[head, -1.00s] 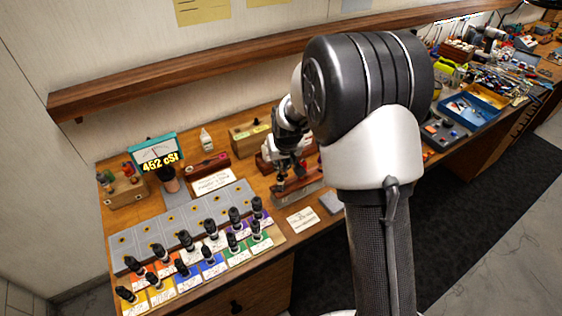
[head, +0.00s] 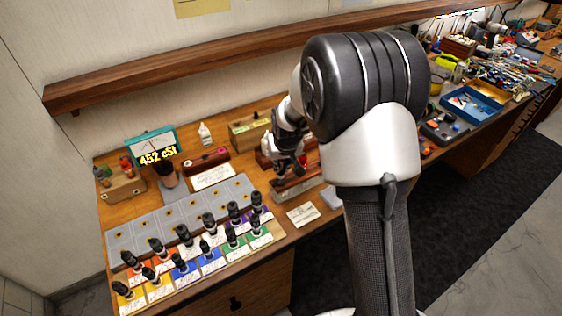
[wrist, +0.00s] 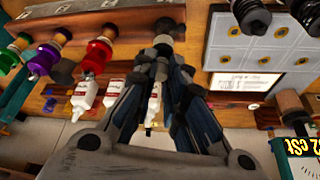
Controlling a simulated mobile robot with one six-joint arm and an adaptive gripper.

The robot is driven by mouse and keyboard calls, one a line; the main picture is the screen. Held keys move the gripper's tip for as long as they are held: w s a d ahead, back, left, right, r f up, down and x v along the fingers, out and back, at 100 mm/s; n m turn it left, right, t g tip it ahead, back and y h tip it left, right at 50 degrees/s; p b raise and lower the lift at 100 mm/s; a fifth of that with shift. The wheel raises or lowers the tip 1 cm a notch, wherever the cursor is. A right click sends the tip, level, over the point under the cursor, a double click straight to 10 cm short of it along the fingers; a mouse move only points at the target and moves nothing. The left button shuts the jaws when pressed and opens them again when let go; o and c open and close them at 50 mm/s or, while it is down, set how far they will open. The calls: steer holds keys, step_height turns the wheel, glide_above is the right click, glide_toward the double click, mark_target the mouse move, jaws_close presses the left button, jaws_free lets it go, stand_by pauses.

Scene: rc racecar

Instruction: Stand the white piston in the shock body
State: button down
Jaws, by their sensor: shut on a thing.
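My gripper (head: 289,172) is over the wooden stand with red parts near the middle of the bench. A dark round part on a wooden base (wrist: 167,26) shows just past the fingertips. I cannot make out the white piston. I cannot tell which part is the shock body.
Several black-topped bottles on coloured cards (head: 183,236) stand at the front left, before a grey tray with yellow dots (head: 120,240). A meter reading 452 cSt (head: 152,146) stands at the back left. A white bottle (head: 205,133) and a shelf (head: 200,65) are behind.

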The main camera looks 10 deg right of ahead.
steer(key=shift+f+b, duration=0.45)
steer(key=shift+f, duration=0.25)
steer(key=shift+f, duration=0.1)
steer(key=c, duration=1.6)
jaws_free()
steer(key=shift+o, duration=0.2)
steer(key=v, duration=1.2)
